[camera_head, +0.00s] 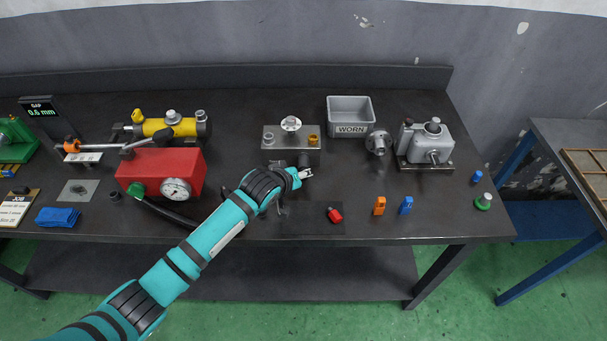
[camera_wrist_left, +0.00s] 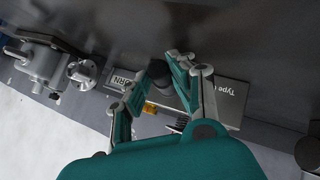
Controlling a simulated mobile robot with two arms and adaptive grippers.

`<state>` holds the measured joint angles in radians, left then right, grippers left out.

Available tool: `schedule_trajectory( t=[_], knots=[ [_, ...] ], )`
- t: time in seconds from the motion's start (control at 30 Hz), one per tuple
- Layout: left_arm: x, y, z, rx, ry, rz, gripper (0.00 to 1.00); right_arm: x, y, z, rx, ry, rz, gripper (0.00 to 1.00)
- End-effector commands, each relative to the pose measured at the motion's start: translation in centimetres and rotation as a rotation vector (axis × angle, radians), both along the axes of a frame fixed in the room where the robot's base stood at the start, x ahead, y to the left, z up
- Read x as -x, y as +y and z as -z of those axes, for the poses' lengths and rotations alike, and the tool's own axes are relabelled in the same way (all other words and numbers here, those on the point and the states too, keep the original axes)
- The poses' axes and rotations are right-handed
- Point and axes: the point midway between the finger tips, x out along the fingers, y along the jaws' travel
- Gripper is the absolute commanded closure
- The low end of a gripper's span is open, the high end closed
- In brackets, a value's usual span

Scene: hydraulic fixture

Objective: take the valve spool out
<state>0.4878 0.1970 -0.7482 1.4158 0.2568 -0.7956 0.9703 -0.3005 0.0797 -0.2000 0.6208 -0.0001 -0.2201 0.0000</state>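The silver valve block (camera_head: 271,147) sits mid-bench, with a pale round knob on top, a silver fitting at left and a brass one at right. A dark cylinder (camera_head: 304,158) stands at its front right; I cannot tell whether this is the valve spool. My left gripper (camera_head: 306,173) is just in front of the cylinder. In the left wrist view my left gripper (camera_wrist_left: 167,66) has its fingers apart, with the dark cylinder (camera_wrist_left: 187,97) between them; contact is unclear. The block's labelled face (camera_wrist_left: 231,98) shows beside it. My right gripper is in neither view.
A grey bin marked WORN (camera_head: 351,107) stands behind right, with a flanged part (camera_head: 378,143) and a grey pump (camera_head: 430,143) beyond. A red gauge box (camera_head: 160,171) is at left. Small red (camera_head: 335,215), orange (camera_head: 379,205) and blue (camera_head: 406,205) items lie near the front edge.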

Motion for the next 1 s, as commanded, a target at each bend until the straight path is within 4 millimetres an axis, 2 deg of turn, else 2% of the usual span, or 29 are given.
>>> schedule_trajectory(
  t=[0.07, 0.43, 1.0],
  knots=[
    [0.0, 0.0, 0.0, 0.000, 0.000, 0.000, 1.00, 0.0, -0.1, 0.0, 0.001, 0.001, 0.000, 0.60],
    [0.2, 0.0, -0.1, 0.001, 0.000, -0.001, 1.00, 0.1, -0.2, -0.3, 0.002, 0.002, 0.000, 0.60],
    [3.0, 0.0, -0.2, 0.001, 0.000, -0.001, 1.00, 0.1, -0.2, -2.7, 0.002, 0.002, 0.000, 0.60]
  ],
)
